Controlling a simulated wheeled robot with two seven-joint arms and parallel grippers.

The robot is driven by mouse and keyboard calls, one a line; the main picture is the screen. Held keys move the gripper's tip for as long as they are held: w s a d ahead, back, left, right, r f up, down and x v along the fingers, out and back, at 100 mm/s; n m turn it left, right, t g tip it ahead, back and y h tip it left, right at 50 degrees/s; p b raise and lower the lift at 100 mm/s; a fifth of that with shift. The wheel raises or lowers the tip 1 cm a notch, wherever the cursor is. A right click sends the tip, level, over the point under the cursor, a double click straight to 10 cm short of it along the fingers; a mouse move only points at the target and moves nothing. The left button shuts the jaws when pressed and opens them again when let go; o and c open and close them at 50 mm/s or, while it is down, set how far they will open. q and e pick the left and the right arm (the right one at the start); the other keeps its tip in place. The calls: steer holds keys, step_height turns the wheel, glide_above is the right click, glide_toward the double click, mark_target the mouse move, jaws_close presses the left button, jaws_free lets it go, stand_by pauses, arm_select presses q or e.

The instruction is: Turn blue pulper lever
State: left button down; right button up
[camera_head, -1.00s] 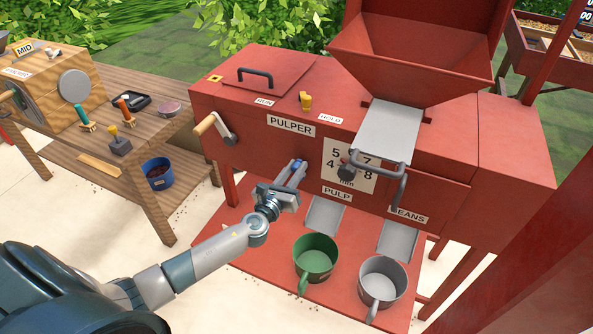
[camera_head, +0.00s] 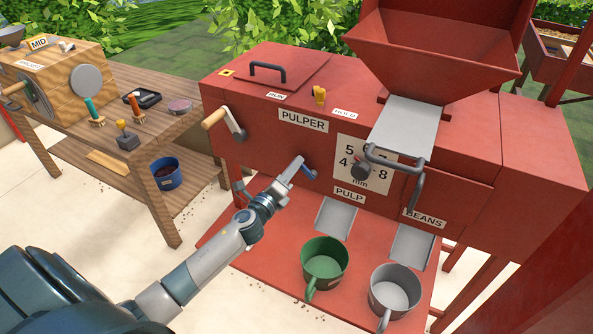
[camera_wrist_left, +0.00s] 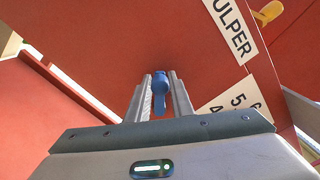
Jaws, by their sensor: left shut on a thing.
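The red pulper (camera_head: 262,135) stands in front of me with a PULPER label on its face. Its small blue lever (camera_head: 309,173) sits on the front face, below that label and left of the number dial. My left gripper (camera_head: 298,166) is at the blue lever. In the left wrist view, the blue lever (camera_wrist_left: 160,83) lies between the two fingers of my left gripper (camera_wrist_left: 159,95), which are shut on it. Its lower part points down between the fingers. The fingers hide part of the lever in the head view. My right gripper is not in view.
A green mug (camera_head: 324,262) and a grey mug (camera_head: 395,291) stand below the pulp and beans chutes. A crank with a wooden handle (camera_head: 214,118) juts out left of the lever. The dial knob (camera_head: 360,171) is to its right. A wooden table (camera_head: 150,130) stands left.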

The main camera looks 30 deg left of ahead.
arm_select(q)
steer(key=shift+a+f+n, duration=0.25)
steer(key=shift+f+n, duration=0.05)
steer(key=shift+n, duration=0.4)
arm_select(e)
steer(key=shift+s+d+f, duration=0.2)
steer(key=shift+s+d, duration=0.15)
arm_select(q)
steer(key=c, duration=1.6)
jaws_free()
steer(key=shift+o, duration=0.2)
steer(key=shift+s, duration=0.15)
